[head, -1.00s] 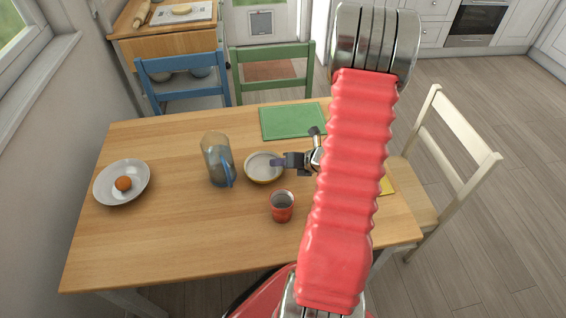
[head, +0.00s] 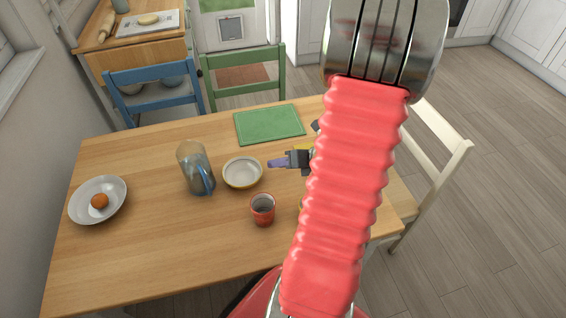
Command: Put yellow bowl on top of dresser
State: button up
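The yellow bowl (head: 242,174) stands upright on the wooden table, pale inside with a thin yellow rim. It looks empty. My gripper (head: 275,163) is just right of the bowl, its dark fingers pointing left toward the rim. A small gap shows between them, and the bowl is not held. The fingers are seen edge-on, so their opening is unclear. My red arm hides the wrist and part of the table. A wooden cabinet (head: 155,58) at the back left, beyond the chairs, may be the dresser.
A jug with a blue handle (head: 196,168) stands left of the bowl, a red cup (head: 262,209) in front. A plate (head: 84,208) holds an orange ball-like item. A green board (head: 269,125) lies behind. Blue (head: 157,85) and green (head: 247,75) chairs stand at the far edge.

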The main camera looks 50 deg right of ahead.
jog(key=shift+s+r, duration=0.4)
jog(key=shift+s, duration=0.1)
dwell(0.4)
jog(key=w+a+r+n+g+y, duration=0.2)
jog(key=a+r+n, duration=0.3)
jog(key=a+n, duration=0.45)
jog(key=w+a+r+n+g+y, duration=0.1)
jog(key=w+a+r+n+g, duration=0.1)
jog(key=a+r+n, duration=0.55)
jog(key=s+a+r+n+h, duration=0.2)
jog(key=s+a+r+n, duration=0.2)
jog(key=a+n, duration=0.3)
jog(key=s+a+r+n+h, duration=0.2)
jog(key=a+r+n, duration=0.3)
jog(key=n, duration=1.3)
jog(key=s+a, duration=0.1)
jog(key=a, duration=0.1)
jog(key=shift+s+a, duration=0.3)
jog(key=shift+s, duration=0.1)
jog(key=shift+o, duration=0.4)
jog(key=shift+d, duration=0.15)
